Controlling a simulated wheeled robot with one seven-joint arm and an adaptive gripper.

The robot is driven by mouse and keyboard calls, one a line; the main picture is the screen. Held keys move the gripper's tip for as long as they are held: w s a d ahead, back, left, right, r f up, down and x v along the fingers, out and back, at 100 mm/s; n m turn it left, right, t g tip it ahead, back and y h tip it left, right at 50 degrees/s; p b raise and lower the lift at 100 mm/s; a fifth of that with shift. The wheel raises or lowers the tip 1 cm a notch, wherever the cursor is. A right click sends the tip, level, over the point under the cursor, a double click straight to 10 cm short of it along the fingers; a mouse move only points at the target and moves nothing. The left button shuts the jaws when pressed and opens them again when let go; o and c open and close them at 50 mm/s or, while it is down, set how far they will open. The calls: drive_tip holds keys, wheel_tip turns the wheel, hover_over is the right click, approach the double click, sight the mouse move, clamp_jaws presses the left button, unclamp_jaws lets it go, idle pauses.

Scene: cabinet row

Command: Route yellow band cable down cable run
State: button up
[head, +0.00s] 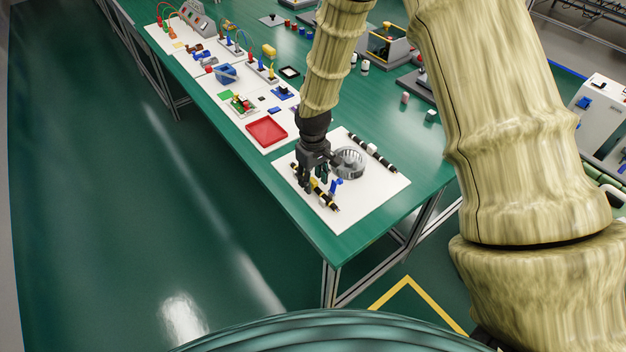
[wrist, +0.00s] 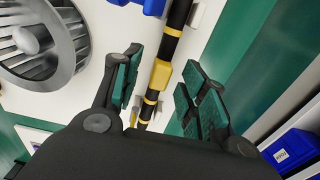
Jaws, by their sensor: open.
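A black cable with yellow bands (head: 325,202) lies along the near edge of a white board (head: 385,190) on the green table. In the wrist view the banded cable (wrist: 164,62) runs between the two fingers, with a yellow block around it. My gripper (head: 314,183) is over this cable, its fingers (wrist: 165,88) open on either side. I cannot tell whether the fingers touch it. Part of the cable is hidden behind the gripper. A second black cable with white bands (head: 373,151) lies at the board's far side. I cannot pick out a separate cable run.
A silver finned ring (head: 348,163) stands on the board beside my gripper, and in the wrist view (wrist: 45,42). A blue clip-like part (head: 336,186) is close to the yellow-banded cable. A red tray (head: 266,132) lies to the left. The table's front edge is near.

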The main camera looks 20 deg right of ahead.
sight(313, 180)
wheel_tip(313, 180, up, 11)
idle(0.5)
drive_tip(key=shift+r, duration=0.1)
idle(0.3)
